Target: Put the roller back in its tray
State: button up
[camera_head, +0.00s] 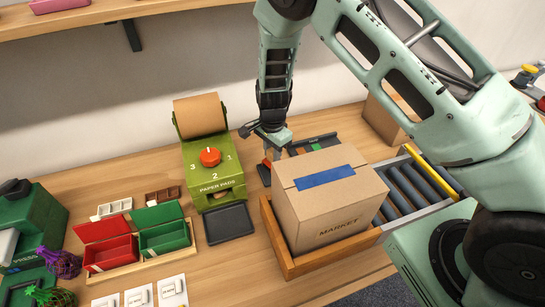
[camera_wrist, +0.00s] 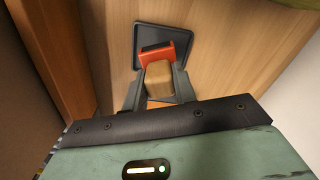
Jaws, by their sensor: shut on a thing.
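My gripper (camera_head: 271,153) is at the back of the bench, between the green paper dispenser and the carton. In the wrist view my gripper (camera_wrist: 158,82) is shut on the roller, by its tan block-like handle (camera_wrist: 159,80). The roller's orange-red part (camera_wrist: 166,47) shows beyond the handle, and it is small in the head view (camera_head: 267,162). A dark, flat tray (camera_wrist: 143,33) lies beyond and below the roller.
The carton (camera_head: 328,205) stands in a wooden frame close to my gripper. The green paper dispenser (camera_head: 211,168) is to the left, with another dark tray (camera_head: 228,222) before it. A dark rack (camera_head: 314,143) lies behind the carton. Red (camera_head: 106,245) and green boxes stand further left.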

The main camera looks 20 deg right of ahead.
notch_tip(320, 180, down, 3)
jog(key=shift+r, duration=0.2)
jog(key=shift+f, duration=0.1)
